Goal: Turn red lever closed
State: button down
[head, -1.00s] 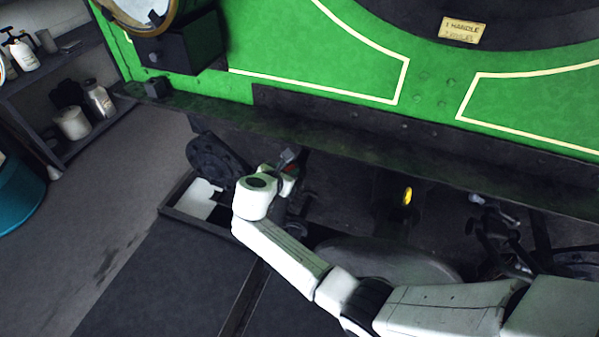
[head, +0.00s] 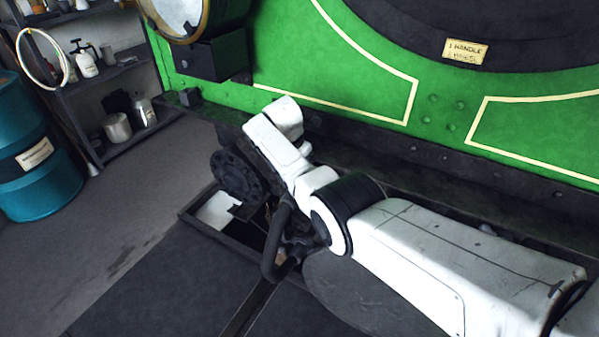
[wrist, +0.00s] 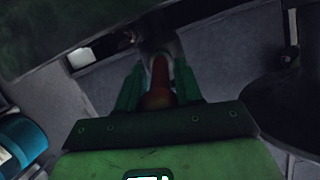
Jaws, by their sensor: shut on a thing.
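In the wrist view, the red lever (wrist: 160,70) stands between the two green fingers of my gripper (wrist: 158,76). The fingers are shut on it, one on each side. A grey, rounded metal part sits around the lever's far end. In the head view, my white arm covers the place, so neither the lever nor my fingers show there.
The dark buffer beam (head: 430,160) of the green tram runs just above and behind my arm. A round black buffer (head: 238,177) and a bent dark hose (head: 272,245) are close by. A teal drum (head: 35,150) and shelves stand at the left, with clear floor between.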

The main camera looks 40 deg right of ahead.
jog(key=shift+w+d+r+y+b, duration=0.15)
jog(key=shift+d+y+b, duration=0.3)
jog(key=shift+b, duration=0.15)
jog(key=shift+w, duration=0.1)
jog(key=c, duration=1)
grip_release()
jog(key=shift+d, duration=0.15)
jog(key=shift+a+r, duration=0.25)
jog(key=shift+r, duration=0.25)
jog(key=v, duration=0.4)
jog(key=p+v, duration=0.1)
jog(key=v, duration=0.4)
jog(key=shift+d+r, duration=0.15)
jog(key=shift+r, duration=0.25)
